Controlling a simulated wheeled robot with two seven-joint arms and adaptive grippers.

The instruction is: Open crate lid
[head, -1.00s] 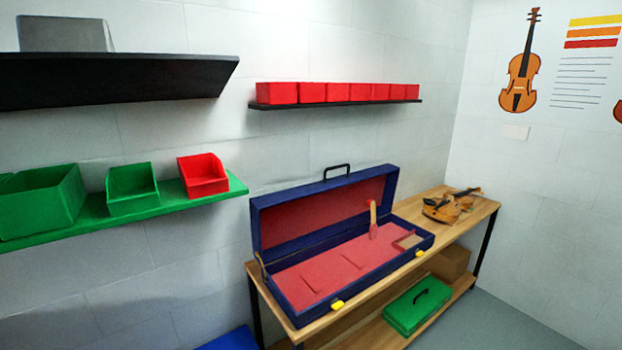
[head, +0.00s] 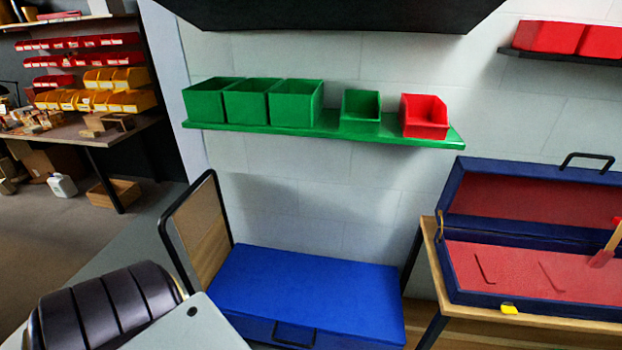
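A blue crate (head: 305,287) stands low against the wall at the bottom middle of the head view. Its flat blue top looks closed, and a dark handle (head: 294,335) is on its front side near the lower picture edge. The lower part of the crate's front is cut off by the picture edge. Neither my left nor my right gripper is in view.
A dark-framed wooden panel (head: 200,235) stands at the crate's left. An open blue case (head: 470,280) with red lining lies on a wooden bench (head: 429,237) at right. A green shelf (head: 330,125) with several bins hangs above the crate.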

